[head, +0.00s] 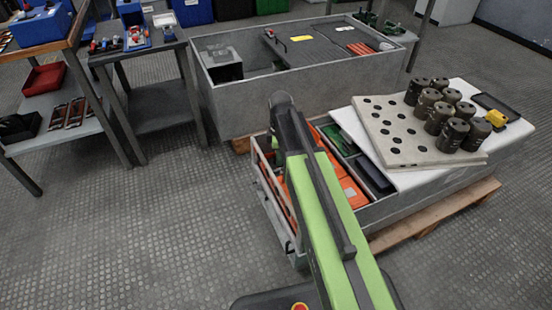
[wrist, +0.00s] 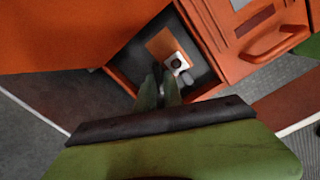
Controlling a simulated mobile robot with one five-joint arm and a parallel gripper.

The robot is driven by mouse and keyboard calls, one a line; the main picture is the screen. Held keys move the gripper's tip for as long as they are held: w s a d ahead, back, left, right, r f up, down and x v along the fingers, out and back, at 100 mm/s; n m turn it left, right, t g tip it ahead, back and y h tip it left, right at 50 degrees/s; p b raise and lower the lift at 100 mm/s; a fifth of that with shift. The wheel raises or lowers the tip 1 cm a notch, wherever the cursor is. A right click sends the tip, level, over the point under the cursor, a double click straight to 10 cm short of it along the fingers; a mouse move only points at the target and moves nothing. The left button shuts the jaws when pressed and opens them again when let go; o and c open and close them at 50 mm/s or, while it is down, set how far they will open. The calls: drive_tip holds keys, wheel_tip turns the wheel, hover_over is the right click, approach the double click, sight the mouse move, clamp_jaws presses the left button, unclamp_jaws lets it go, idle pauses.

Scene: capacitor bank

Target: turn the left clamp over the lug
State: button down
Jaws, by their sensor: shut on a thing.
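In the wrist view my gripper (wrist: 160,88) reaches down into a dark open recess in an orange housing. Its two green fingers are close together around a small dark piece (wrist: 157,71), which looks like the left clamp; the fingers hide most of it. Just beyond and right of the fingertips is a white square block with a dark round centre (wrist: 175,62), perhaps the lug, on an orange-brown plate (wrist: 158,44). A small grey part (wrist: 187,78) sits beside it. In the head view my arm hides the gripper and the clamp.
Orange walls (wrist: 263,35) surround the recess, with a handle (wrist: 276,45) at the right. A larger grey bin (head: 245,100) stands behind.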

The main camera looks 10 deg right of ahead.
drive_tip(key=m, duration=0.6)
drive_tip(key=shift+s+d, duration=0.15)
drive_tip(key=shift+d, duration=0.05)
drive_tip(key=m, duration=0.6)
drive_tip(key=shift+m, duration=0.3)
drive_tip(key=c, duration=1.7)
unclamp_jaws()
drive_tip(key=shift+a, duration=0.1)
drive_tip(key=shift+c, duration=0.2)
